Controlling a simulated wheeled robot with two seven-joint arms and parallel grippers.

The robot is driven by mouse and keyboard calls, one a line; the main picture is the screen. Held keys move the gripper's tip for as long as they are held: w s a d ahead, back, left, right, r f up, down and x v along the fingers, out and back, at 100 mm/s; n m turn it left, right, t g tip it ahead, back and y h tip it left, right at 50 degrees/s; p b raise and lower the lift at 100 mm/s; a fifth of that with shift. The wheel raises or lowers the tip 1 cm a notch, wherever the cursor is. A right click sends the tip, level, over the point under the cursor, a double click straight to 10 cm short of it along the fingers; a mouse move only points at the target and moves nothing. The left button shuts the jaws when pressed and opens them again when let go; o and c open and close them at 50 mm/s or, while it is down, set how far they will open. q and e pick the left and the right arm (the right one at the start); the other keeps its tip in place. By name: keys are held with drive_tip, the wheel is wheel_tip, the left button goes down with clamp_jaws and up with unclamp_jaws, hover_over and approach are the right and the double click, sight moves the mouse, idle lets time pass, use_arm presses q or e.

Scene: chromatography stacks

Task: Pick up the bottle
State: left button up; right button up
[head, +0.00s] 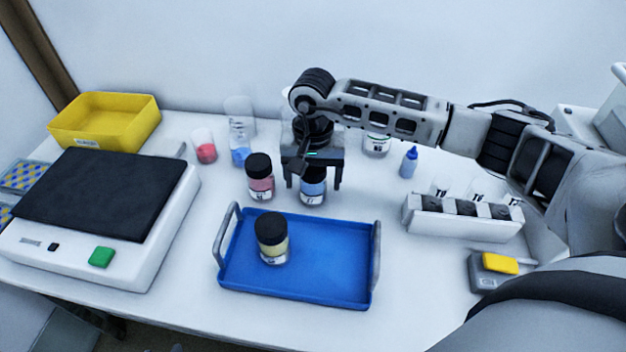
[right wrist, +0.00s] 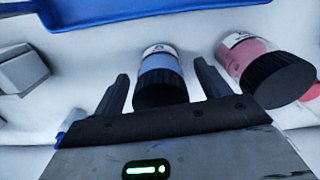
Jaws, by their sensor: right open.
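A bottle with blue contents (head: 313,190) and a black cap stands on the table behind the blue tray. My right gripper (head: 314,184) is open above it, with one finger on each side. In the right wrist view the blue bottle (right wrist: 159,75) lies between the open fingers (right wrist: 160,88). I cannot tell if they touch it. A bottle with red contents (head: 261,183) stands just left of it and also shows in the right wrist view (right wrist: 240,52). A bottle with yellow contents (head: 272,247) stands in the tray. My left gripper is not in view.
The blue tray (head: 330,286) has raised handles at both ends. A balance (head: 150,250) is at left, a yellow bin (head: 140,128) behind it. Beakers stand at the back left. A white rack (head: 450,224) and a small blue dropper bottle (head: 408,164) are at right.

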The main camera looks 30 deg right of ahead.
drive_tip(key=c, duration=1.2)
